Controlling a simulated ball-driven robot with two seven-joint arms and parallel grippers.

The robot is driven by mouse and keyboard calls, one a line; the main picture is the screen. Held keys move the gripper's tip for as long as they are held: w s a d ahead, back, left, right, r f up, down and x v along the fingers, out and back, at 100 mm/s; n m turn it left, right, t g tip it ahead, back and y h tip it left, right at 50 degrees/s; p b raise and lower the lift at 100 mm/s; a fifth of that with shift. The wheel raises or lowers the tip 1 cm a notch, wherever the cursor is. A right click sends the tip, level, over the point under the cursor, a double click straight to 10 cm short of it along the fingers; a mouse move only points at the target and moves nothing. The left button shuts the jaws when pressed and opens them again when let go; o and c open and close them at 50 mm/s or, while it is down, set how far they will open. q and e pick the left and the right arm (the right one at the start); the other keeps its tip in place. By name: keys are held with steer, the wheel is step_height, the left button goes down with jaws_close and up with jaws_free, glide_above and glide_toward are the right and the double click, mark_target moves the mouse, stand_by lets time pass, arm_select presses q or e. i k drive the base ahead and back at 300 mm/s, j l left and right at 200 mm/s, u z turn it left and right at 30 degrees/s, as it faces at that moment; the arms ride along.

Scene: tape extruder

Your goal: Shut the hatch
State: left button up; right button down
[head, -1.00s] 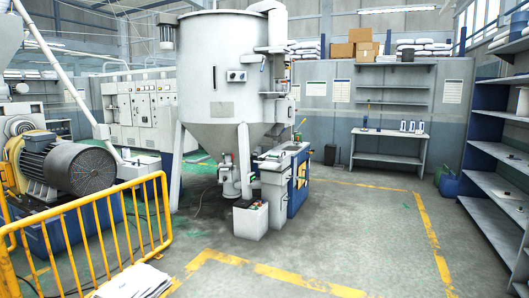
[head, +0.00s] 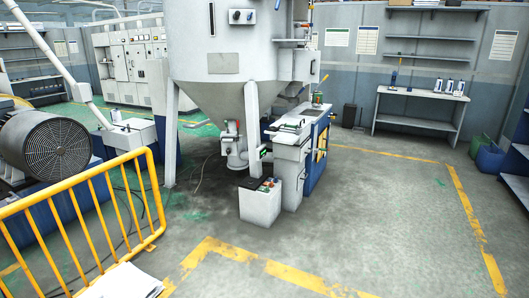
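A large grey hopper (head: 215,58) with a cone-shaped bottom stands on legs at the centre. A white and blue machine unit (head: 300,145) stands at the hopper's right. Neither of my grippers is in view.
A yellow railing (head: 83,205) bars the left front, with a motor (head: 50,148) behind it. A control box (head: 261,199) stands before the hopper. A workbench (head: 420,106) is at the back right. The floor (head: 375,210) at front right is clear.

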mark_target(306, 63)
steer(key=i, duration=3.15)
steer(key=i+z, duration=0.1)
steer(key=i, duration=0.4)
steer(key=i+j+z, duration=0.15)
steer(key=i, duration=0.35)
steer(key=i+j+z, duration=0.1)
steer(key=i, duration=0.4)
steer(key=i+j+z, duration=0.1)
steer(key=i, duration=0.4)
steer(key=j, duration=0.1)
